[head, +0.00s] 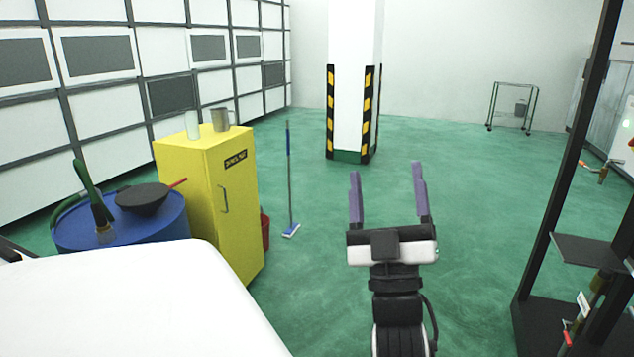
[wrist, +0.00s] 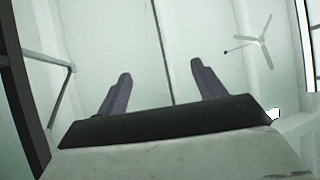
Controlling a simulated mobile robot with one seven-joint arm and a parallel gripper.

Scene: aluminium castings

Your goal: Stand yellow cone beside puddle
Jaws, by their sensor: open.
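No yellow cone and no puddle can be made out in either view. My gripper (head: 387,182) is raised in front of the green floor in the head view, with its two purple fingers apart and nothing between them. In the wrist view my gripper (wrist: 160,84) also shows open and empty, pointing up toward the pale ceiling.
A yellow cabinet (head: 231,225) with mugs on top stands at left, beside a blue drum (head: 150,232) bearing a dark bowl. A mop (head: 289,180) stands near a red bucket (head: 265,231). A striped pillar (head: 350,125) is ahead; a dark rack (head: 550,250) is at right. Mid-floor is clear.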

